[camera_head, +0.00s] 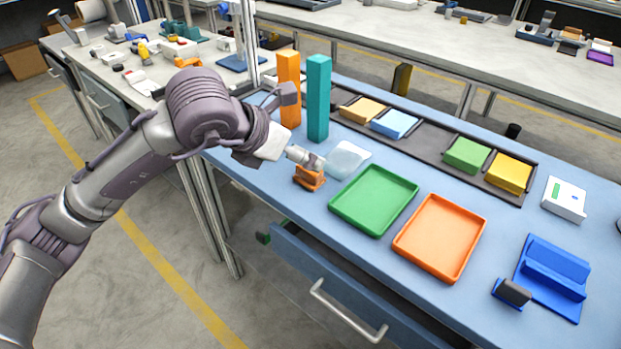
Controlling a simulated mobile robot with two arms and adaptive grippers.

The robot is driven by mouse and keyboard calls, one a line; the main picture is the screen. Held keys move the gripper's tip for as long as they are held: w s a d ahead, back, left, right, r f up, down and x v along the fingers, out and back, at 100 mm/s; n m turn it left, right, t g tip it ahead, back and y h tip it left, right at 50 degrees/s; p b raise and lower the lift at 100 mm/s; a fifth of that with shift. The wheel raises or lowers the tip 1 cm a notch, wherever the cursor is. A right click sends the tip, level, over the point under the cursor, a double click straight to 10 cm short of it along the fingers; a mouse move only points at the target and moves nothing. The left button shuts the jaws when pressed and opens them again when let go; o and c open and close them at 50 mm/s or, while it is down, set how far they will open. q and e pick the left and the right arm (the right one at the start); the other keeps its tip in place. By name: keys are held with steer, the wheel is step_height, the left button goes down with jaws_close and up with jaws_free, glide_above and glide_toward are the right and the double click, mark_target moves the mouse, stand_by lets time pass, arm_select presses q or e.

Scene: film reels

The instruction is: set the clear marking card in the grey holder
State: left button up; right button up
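A clear, pale card (349,159) shows near the middle of the table, beyond the near left edge. My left gripper (318,163) is at the card's left edge, and its fingertips seem to meet it. The fingers are too small to show whether they are closed on it or whether the card is lifted. A small orange holder (309,180) stands just below the fingertips. A small dark grey block (514,291), possibly the grey holder, is at the front right beside a blue stepped stand (555,275). My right gripper is out of view.
A green tray (374,200) and an orange tray (440,237) lie between the card and the grey block. An orange post (289,88) and a teal post (318,98) stand behind my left gripper. Coloured blocks sit in a dark rack (432,145). A drawer (345,290) is open in front.

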arm_select(q)
glide_toward(327, 165)
steer(key=x, duration=0.4)
steer(key=shift+d, duration=0.3)
steer(key=shift+x, duration=2.6)
steer(key=shift+w+a+r, duration=0.1)
steer(key=shift+w+r, duration=0.05)
steer(key=shift+w, duration=0.05)
steer(key=c, duration=1)
